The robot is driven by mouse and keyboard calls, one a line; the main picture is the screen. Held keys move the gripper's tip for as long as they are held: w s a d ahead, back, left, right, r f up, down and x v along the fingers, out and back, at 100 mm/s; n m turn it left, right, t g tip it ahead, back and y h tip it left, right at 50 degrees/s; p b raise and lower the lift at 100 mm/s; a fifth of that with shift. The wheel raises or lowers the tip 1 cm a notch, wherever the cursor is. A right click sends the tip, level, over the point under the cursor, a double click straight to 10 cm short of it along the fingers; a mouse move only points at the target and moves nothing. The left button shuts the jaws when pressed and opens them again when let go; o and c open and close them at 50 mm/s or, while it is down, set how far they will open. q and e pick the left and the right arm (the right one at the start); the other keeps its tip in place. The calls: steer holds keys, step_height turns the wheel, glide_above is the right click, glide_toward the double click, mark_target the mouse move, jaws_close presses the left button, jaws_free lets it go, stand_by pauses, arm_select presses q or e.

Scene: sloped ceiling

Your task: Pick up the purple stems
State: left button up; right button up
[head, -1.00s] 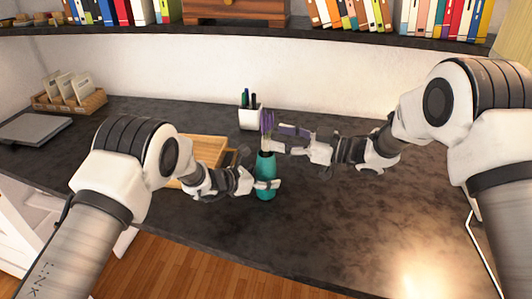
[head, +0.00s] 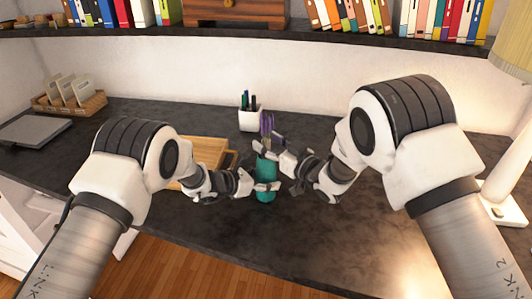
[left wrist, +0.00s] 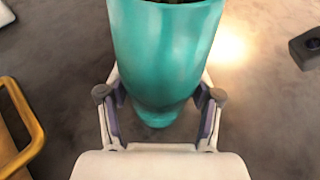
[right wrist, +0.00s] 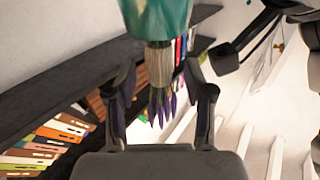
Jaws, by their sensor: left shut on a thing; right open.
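The purple stems (head: 267,125) stand in a teal vase (head: 265,168) on the dark desk. My left gripper (head: 265,187) is shut on the lower part of the vase, which also shows between its fingers in the left wrist view (left wrist: 165,50). My right gripper (head: 267,145) is open at the vase's mouth, around the stems. In the right wrist view the stems' pale stalks and purple tips (right wrist: 160,85) lie between its spread fingers, and the vase (right wrist: 155,18) is at the top edge. I see no finger touching the stems.
A white pen cup (head: 250,120) stands just behind the vase. A wooden tray (head: 205,150) lies left, partly behind my left arm. A lamp (head: 505,200) stands at the right. A shelf of books (head: 350,40) runs above the desk. The desk's middle right is partly clear.

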steer(key=shift+x, duration=0.8)
jaws_close()
steer(key=shift+r, duration=0.15)
step_height(320, 180, up, 18)
steer(key=shift+d+f, duration=0.1)
arm_select(q)
steer(key=o, duration=1.4)
